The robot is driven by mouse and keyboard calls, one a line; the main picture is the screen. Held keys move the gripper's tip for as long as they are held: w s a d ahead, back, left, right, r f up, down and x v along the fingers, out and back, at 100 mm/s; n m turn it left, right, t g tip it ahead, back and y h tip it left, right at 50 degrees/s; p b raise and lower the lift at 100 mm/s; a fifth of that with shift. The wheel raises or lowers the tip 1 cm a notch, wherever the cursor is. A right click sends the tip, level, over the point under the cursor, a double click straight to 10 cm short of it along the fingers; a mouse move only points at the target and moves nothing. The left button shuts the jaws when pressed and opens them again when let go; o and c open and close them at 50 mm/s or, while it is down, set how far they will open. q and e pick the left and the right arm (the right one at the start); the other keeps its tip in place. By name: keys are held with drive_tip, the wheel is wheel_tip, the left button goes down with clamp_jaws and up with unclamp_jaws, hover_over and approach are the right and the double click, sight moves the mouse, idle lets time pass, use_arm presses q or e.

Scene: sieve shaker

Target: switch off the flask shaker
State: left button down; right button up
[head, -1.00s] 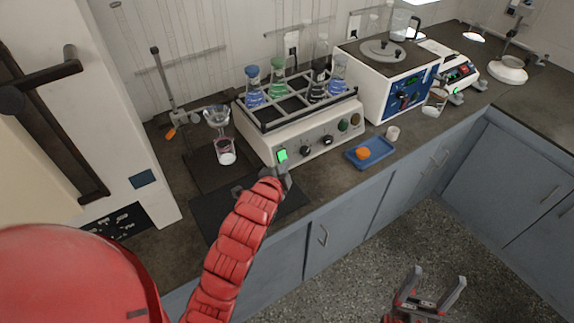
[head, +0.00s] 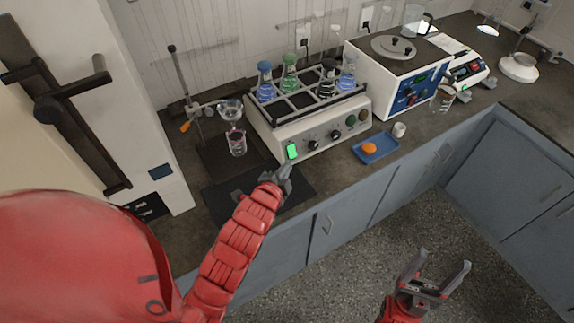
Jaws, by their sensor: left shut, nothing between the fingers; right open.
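The flask shaker (head: 318,130) is a cream box on the counter with a rack on top holding several stoppered flasks, among them a blue one (head: 266,88) and a green one (head: 289,80). Its front panel has a lit green switch (head: 292,151) at the left end, with dark knobs to its right. My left gripper (head: 287,170) is shut and empty, just below and in front of the green switch; a small gap shows between them. My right gripper (head: 440,272) is open and empty, over the floor in front of the cabinets.
A blue tray (head: 386,151) with an orange object and a small white cup (head: 399,129) stand right of the shaker. A funnel stand with a beaker (head: 236,143) stands to its left. A dark mat (head: 222,202) lies in front. A white-and-blue device (head: 392,75) is behind right.

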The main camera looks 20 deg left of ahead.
use_arm(q)
drive_tip(key=shift+s+d+f+n+g+h+p, duration=0.15)
drive_tip(key=shift+s+f+n+g+h+p, duration=0.25)
drive_tip(key=shift+p, duration=0.35)
drive_tip(key=shift+w, duration=0.15)
